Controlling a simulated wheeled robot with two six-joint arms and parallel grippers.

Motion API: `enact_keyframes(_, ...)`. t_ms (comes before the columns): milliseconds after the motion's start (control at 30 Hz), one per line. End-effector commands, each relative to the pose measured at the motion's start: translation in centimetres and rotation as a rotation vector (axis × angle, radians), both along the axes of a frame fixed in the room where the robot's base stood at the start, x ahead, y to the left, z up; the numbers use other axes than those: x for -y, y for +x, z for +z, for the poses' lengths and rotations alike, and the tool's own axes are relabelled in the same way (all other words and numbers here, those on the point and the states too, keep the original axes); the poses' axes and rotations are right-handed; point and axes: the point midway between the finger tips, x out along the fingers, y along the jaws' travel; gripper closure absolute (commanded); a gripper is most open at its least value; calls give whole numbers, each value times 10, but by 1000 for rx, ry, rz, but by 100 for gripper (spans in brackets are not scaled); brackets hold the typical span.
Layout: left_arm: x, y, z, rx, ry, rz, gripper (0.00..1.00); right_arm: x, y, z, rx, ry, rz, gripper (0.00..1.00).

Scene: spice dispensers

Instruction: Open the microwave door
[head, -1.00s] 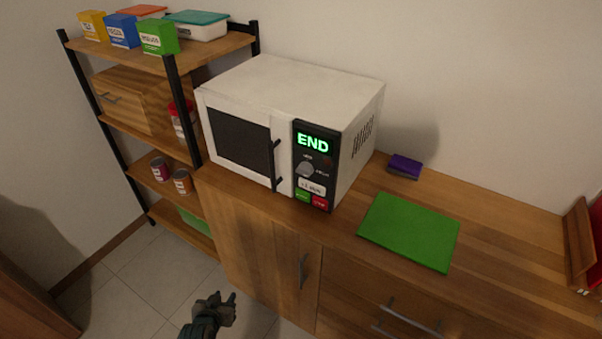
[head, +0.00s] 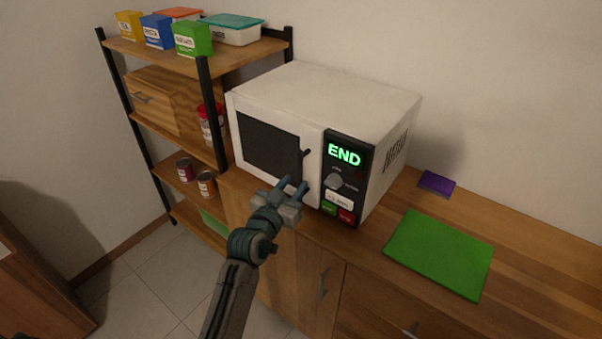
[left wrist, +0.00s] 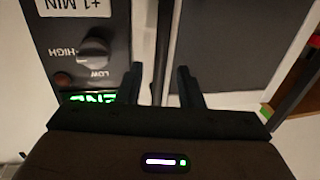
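The white microwave (head: 320,92) stands on the wooden counter, and its door (head: 268,145) with the dark window looks shut. The thin black upright door handle (head: 306,154) shows only at its top in the head view; my left gripper hides the rest. My left gripper (head: 293,186) is in front of the door's handle side. In the left wrist view, the handle (left wrist: 161,45) runs between the two open fingers of the left gripper (left wrist: 159,82), with a gap on each side. The control panel (left wrist: 88,45) shows beside it. My right gripper is not in view.
A green board (head: 440,253) and a purple block (head: 437,184) lie on the counter (head: 530,235) right of the microwave. A shelf rack (head: 135,53) with boxes and cans stands close on the left. The floor in front is clear.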

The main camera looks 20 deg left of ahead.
Motion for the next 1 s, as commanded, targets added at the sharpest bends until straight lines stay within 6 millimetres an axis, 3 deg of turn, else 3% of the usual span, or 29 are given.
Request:
enact_keyframes(233, 5, 36, 1, -1, 1, 0, 67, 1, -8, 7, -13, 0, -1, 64)
enact_keyframes(633, 6, 44, -1, 0, 1, 1, 67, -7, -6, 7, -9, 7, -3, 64)
enact_keyframes(800, 6, 43, -1, -1, 1, 0, 98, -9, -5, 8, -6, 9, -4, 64)
enact_keyframes(1000, 6, 43, -1, -1, 1, 0, 100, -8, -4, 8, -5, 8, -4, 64)
